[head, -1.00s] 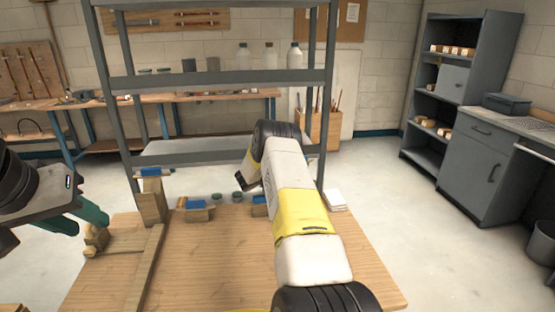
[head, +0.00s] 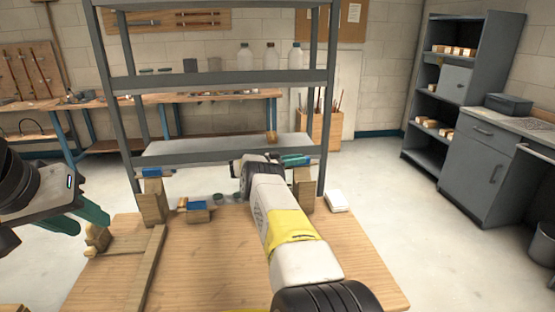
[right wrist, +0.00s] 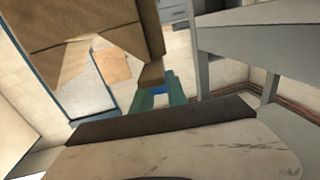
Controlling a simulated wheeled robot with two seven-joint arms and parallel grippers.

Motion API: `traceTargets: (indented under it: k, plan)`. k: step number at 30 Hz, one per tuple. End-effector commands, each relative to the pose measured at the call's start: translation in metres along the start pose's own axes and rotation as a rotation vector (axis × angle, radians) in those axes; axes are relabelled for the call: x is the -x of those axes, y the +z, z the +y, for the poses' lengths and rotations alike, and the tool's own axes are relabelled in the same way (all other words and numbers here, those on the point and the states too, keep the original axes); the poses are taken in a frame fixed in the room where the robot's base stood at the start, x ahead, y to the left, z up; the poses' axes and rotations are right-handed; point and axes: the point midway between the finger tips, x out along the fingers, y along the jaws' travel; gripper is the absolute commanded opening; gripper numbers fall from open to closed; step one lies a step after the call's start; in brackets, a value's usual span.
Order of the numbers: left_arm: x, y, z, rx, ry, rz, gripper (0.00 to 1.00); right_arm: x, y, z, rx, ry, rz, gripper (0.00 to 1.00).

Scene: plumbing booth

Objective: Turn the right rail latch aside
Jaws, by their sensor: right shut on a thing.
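The right wooden post (head: 304,190) stands at the back right of the wooden table. My right gripper (head: 296,160), with green fingers, is at the top of this post and shut on the right rail latch. In the right wrist view, its fingers (right wrist: 160,100) close around a small blue part of the latch (right wrist: 158,89), beside a piece of wood (right wrist: 151,73). The fingers hide most of the latch, so its exact angle is unclear. My left gripper (head: 78,220) is open and empty over the table's left side.
The left post (head: 152,205) carries a blue-topped latch (head: 155,172). A wooden block with blue (head: 196,212) and small green round parts (head: 218,198) lie near the back edge. A grey shelf rack (head: 220,78) stands behind. The table's front middle (head: 215,270) is clear.

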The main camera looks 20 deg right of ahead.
Motion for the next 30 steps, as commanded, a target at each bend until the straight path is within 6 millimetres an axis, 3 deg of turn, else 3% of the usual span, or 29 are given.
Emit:
traceTargets:
  k: [16, 17, 20, 30]
  plan:
    - [0.0, 0.0, 0.0, 0.0, 0.0, 0.0, 0.36, -0.0005, 0.0, -0.0002, 0.001, 0.009, 0.002, 0.0]
    - [0.0, 0.0, 0.0, 0.0, 0.0, 0.0, 0.36, -0.0005, 0.0, -0.0002, 0.0, 0.009, 0.002, 0.22]
    - [0.0, 0.0, 0.0, 0.0, 0.0, 0.0, 0.36, -0.0005, 0.0, -0.0001, 0.0, 0.01, 0.001, 0.4]
    - [0.0, 0.0, 0.0, 0.0, 0.0, 0.0, 0.36, 0.002, -0.0001, -0.0003, 0.0, 0.01, 0.001, 0.4]
